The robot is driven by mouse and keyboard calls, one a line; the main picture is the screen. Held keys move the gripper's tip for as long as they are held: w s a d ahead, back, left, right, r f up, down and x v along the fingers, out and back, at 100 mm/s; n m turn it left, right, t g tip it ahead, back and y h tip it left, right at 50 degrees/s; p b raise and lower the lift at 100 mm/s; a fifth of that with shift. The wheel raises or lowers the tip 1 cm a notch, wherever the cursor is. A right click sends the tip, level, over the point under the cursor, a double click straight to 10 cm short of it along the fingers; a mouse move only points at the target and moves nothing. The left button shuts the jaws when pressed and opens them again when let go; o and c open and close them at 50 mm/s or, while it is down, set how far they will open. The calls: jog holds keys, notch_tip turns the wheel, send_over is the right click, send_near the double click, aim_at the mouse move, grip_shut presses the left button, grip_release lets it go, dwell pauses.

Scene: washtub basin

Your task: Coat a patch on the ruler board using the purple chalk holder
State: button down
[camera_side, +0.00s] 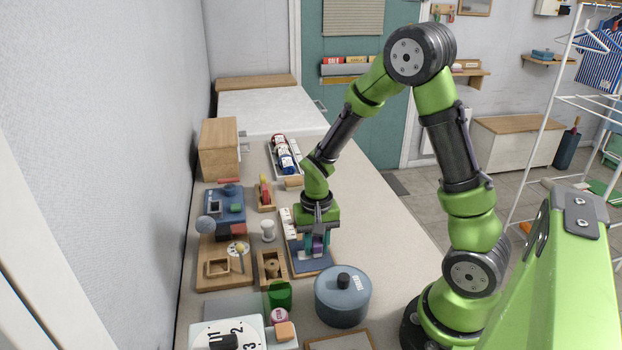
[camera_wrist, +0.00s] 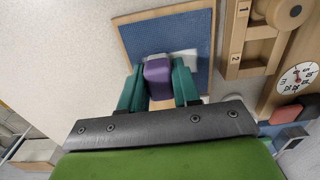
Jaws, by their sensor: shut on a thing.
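The purple chalk holder (camera_wrist: 158,77) is between the teal fingers of my gripper (camera_wrist: 158,88), which is shut on it. In the side view the holder (camera_side: 318,246) shows between the fingertips of my gripper (camera_side: 317,250), low over the blue board. The ruler board (camera_wrist: 187,33) has a blue face and a wooden edge; it also shows in the side view (camera_side: 311,267). A pale patch (camera_wrist: 187,54) shows on the blue face beside the holder. The holder's working end is hidden, so I cannot tell whether it touches the board.
A blue-grey lidded pot (camera_side: 342,297) stands right of the board, near the front. A wooden tray (camera_side: 225,267) is further left.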

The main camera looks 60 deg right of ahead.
jog(key=shift+s+d, duration=0.85)
jog(key=shift+s, duration=0.05)
notch_tip(320, 180, up, 8)
jog(key=shift+r, duration=0.15)
jog(key=shift+a+f, duration=0.1)
jog(key=shift+f, duration=0.15)
dwell(0.4)
jog(key=shift+f, duration=3.1)
jog(key=shift+w+a+f, duration=0.4)
jog(key=shift+w+f, duration=0.1)
jog(key=shift+f, duration=0.15)
jog(key=shift+w+a+f, duration=0.2)
jog(key=shift+w+a, duration=0.85)
jog(key=s+d, duration=0.2)
jog(key=d, duration=0.1)
jog(key=shift+s, duration=0.4)
notch_tip(320, 180, up, 8)
